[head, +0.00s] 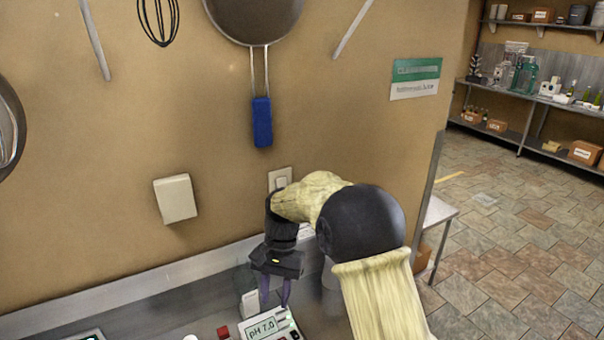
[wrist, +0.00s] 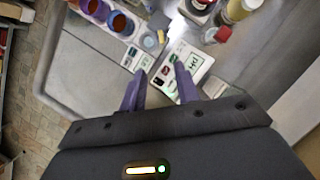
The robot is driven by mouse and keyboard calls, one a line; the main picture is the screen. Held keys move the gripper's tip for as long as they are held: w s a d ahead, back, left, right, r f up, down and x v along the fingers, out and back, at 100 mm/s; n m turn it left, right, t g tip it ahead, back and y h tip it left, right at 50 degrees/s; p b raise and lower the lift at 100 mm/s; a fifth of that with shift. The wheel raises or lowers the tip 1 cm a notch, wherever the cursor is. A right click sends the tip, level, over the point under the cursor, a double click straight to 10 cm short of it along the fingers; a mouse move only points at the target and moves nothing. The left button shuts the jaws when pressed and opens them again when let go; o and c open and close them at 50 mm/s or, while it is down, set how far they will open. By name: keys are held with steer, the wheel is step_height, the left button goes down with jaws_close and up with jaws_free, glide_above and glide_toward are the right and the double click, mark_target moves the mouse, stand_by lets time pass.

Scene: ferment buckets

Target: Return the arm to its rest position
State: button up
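My gripper (head: 274,296) hangs pointing down over the counter near the wall, at the bottom middle of the head view. Its two purple fingers are apart, with nothing visible between them. The wrist view also shows the gripper (wrist: 160,85) open. Below and just beyond the fingertips is a pH meter (head: 265,325) whose display reads "pH 7.0". The meter also shows in the wrist view (wrist: 192,62). My arm is bent, with its black joint in front of part of the wall and counter.
The metal counter (wrist: 85,70) has a bare area left of the fingers. Cups with coloured contents (wrist: 120,22) and small bottles (wrist: 238,10) stand beyond. A strainer (head: 262,122) hangs on the wall. Open tiled floor (head: 510,240) lies at the right, before stocked shelves (head: 535,96).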

steer(key=s+d+n+t, duration=0.1)
steer(key=s+d, duration=0.3)
steer(key=d, duration=0.4)
steer(key=s+d+t, duration=0.3)
steer(key=s+d, duration=0.2)
steer(key=d, duration=0.2)
steer(key=s+d+n+t+h, duration=0.1)
steer(key=s+d, duration=0.3)
steer(key=d, duration=0.4)
steer(key=shift+s+d+f+n+t, duration=0.2)
steer(key=shift+s+d+n+t, duration=0.15)
steer(key=shift+t, duration=0.55)
steer(key=shift+a, duration=0.15)
